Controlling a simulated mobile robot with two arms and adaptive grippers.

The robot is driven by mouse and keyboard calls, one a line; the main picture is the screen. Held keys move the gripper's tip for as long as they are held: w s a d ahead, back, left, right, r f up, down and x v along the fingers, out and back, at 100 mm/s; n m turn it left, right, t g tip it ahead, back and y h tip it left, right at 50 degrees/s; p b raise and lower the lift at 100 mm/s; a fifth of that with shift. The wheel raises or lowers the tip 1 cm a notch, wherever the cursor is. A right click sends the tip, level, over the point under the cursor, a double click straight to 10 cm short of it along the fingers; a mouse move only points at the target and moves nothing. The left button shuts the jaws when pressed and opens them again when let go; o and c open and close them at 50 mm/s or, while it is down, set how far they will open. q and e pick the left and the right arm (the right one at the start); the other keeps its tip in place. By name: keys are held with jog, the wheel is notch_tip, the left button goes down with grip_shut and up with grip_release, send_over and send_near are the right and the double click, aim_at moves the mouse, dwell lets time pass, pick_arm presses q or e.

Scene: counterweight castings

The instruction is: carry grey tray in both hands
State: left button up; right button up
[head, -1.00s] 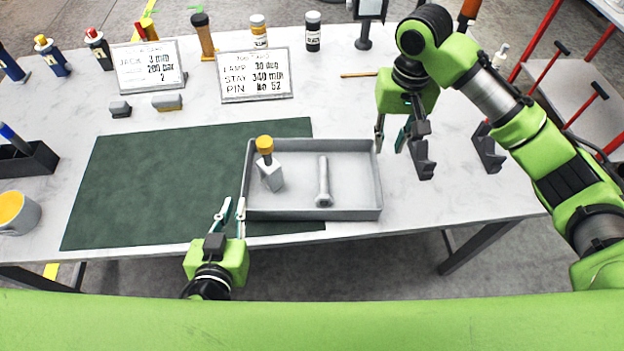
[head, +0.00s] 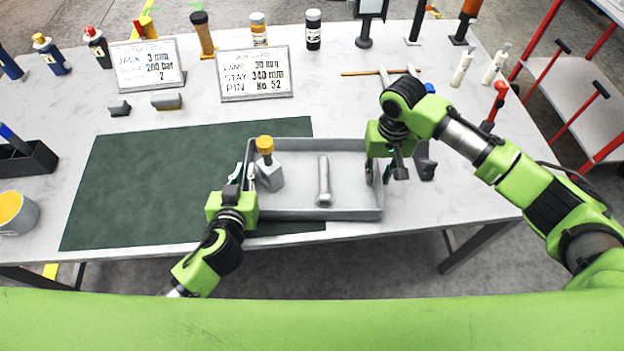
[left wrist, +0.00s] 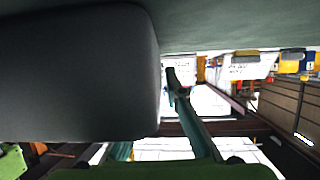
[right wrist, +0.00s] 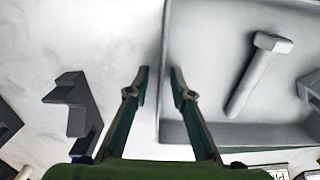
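The grey tray (head: 345,213) lies on the table, partly over the dark green mat. It holds a grey casting with a yellow knob (head: 267,170) at its left and a grey bolt (head: 324,180) in its middle; the bolt also shows in the right wrist view (right wrist: 255,75). My left gripper (head: 244,174) is at the tray's left wall, its fingers apart on either side of it. A dark shape hides one finger in the left wrist view. My right gripper (right wrist: 159,82) is open, with the tray's right wall between its fingers and gaps visible.
The green mat (head: 150,185) lies left of the tray. A dark grey bracket (head: 425,165) stands just right of my right gripper. Two sign plates (head: 253,75), bottles and tools stand along the back. A mug (head: 18,212) is at the left edge.

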pick_arm(q)
grip_shut()
pick_arm(e)
grip_shut()
